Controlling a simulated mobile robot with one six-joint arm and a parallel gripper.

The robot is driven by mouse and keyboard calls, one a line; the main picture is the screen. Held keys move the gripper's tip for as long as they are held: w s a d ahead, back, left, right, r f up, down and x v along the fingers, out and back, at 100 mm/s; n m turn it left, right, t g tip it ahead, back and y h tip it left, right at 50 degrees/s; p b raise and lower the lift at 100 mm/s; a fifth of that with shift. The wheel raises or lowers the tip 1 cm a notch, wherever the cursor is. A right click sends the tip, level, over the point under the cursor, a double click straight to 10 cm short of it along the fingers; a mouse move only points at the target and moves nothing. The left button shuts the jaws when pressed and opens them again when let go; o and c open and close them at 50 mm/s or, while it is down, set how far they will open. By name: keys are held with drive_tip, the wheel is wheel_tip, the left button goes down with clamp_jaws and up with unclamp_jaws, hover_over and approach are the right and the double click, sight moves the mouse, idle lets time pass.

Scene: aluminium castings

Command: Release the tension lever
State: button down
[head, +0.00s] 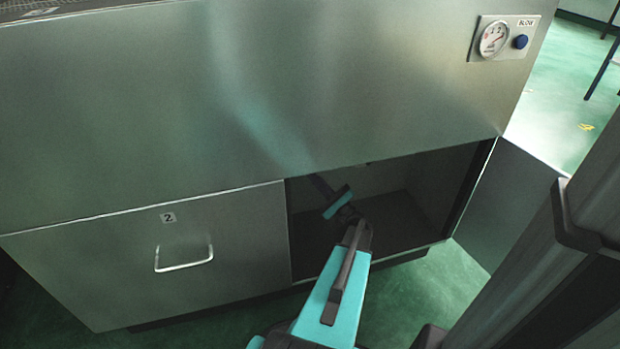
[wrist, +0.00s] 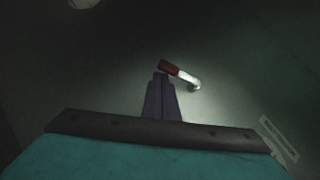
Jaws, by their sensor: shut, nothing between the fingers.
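The tension lever (wrist: 182,74) shows in the wrist view, a short pale metal arm with a dark red grip on its left end. It sits on a dark wall lit by a pale patch. The lever is hidden in the head view.
The metal cabinet (head: 120,110) has a closed door with a handle (head: 183,261) on the left. An open door (head: 515,205) stands right of the compartment. A gauge (head: 494,38) and a blue button (head: 520,42) are at upper right. A pale label (wrist: 280,138) shows inside.

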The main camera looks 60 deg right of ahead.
drive_tip(key=p+v, duration=0.3)
drive_tip(key=v, duration=1)
drive_tip(key=shift+f, duration=0.15)
drive_tip(key=shift+s, duration=0.2)
